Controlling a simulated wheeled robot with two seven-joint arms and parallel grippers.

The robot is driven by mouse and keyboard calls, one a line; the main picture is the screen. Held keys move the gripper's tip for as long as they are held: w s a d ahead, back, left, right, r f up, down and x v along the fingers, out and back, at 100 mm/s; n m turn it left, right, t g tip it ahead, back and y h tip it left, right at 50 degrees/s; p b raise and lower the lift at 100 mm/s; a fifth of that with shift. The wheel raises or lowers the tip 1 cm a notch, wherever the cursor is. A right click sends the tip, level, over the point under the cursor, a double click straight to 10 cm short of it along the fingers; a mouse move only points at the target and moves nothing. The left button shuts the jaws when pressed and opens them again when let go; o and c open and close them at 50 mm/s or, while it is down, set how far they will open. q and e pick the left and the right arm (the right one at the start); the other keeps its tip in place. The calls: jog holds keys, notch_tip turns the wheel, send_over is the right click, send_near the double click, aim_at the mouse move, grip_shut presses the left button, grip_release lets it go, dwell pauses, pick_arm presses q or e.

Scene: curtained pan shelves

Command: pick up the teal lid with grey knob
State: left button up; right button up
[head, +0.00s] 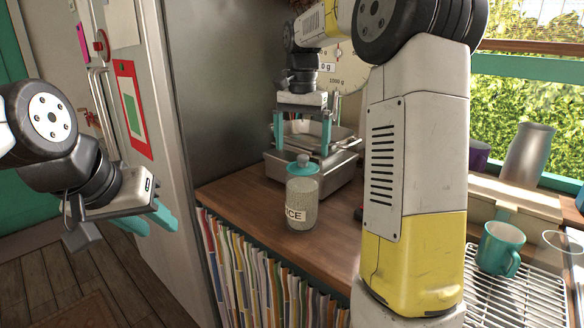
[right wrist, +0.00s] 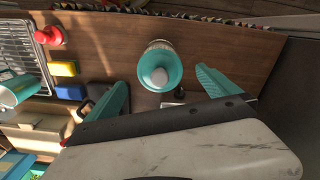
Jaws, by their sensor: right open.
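The teal lid with grey knob (head: 302,168) sits on a clear jar (head: 301,205) of pale grains, whose label shows "CE". The jar stands upright on the wooden counter near its front edge. In the right wrist view the lid (right wrist: 160,68) shows from above, ahead of and between the two teal fingers. My right gripper (head: 301,142) points down, open and empty, above and seemingly behind the lid; it also shows in the right wrist view (right wrist: 163,82). My left gripper (head: 158,218) hangs at the left, away from the counter, its finger gap unclear.
A metal pan-topped scale (head: 342,165) stands behind the jar. A teal mug (head: 501,248) stands on a wire rack (head: 515,300) at right. Yellow (right wrist: 64,69) and blue (right wrist: 70,92) blocks and a red item (right wrist: 48,35) lie on the counter. A fridge is at left.

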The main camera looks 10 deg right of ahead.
aim_at(303, 156)
jog(key=f, duration=0.5)
jog(key=shift+w+d+f, duration=0.1)
jog(key=shift+w+d, duration=0.15)
jog(key=shift+d, duration=0.05)
jog(key=c, duration=1.3)
